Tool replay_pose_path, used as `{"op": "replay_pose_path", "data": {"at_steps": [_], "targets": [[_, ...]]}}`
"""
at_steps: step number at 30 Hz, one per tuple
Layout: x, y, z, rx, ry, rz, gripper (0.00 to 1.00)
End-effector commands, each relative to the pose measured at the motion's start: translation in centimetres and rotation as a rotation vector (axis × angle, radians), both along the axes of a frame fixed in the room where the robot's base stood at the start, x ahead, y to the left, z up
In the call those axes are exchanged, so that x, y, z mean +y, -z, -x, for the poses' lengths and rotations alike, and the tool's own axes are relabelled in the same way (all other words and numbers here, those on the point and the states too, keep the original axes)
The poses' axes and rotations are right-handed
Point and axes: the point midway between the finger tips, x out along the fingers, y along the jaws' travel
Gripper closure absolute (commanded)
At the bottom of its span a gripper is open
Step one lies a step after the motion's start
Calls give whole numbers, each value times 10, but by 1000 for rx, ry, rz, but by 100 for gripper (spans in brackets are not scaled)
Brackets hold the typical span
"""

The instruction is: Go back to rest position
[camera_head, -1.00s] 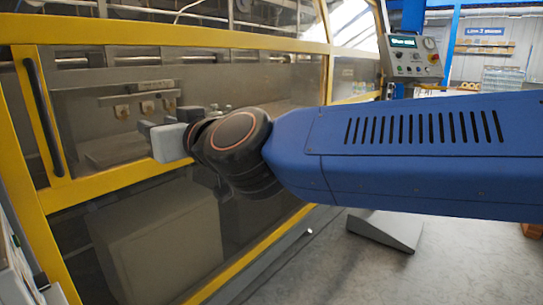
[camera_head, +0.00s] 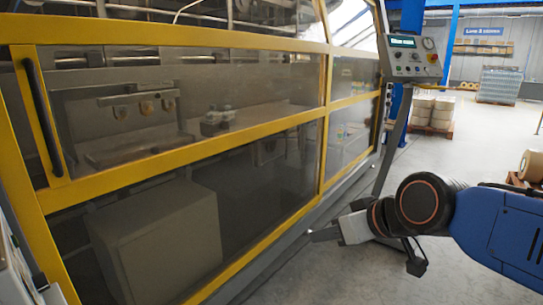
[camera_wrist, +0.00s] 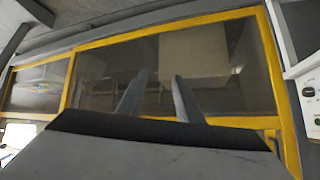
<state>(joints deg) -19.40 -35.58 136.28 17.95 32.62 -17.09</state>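My gripper (camera_head: 322,234) is low at the right of the head view, pointing left, in front of the yellow-framed machine (camera_head: 258,140). My blue arm comes in from the right edge. In the wrist view my gripper (camera_wrist: 158,92) shows two grey fingers standing apart with nothing between them, so it is open and empty. Beyond the fingers are the machine's dark clear panels and yellow frame (camera_wrist: 68,82). The gap between the fingertips and the panels is hard to judge.
A control panel (camera_head: 410,57) stands on a post at the machine's right end. Pallets with rolls (camera_head: 432,112) and a grey stack (camera_head: 500,85) stand farther back. More rolls (camera_head: 530,165) are at the right edge. The floor (camera_head: 340,280) around my gripper is clear.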

Motion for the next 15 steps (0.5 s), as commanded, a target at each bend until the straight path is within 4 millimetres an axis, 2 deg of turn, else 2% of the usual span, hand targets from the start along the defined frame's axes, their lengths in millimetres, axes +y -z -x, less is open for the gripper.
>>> {"op": "replay_pose_path", "data": {"at_steps": [1,3,9,12,15], "targets": [[-21,13,8,38,45,21,67],[-47,32,23,95,102,51,67],[-114,81,70,260,283,129,67],[-138,99,92,325,360,158,67],[-154,110,108,370,417,177,67]]}}
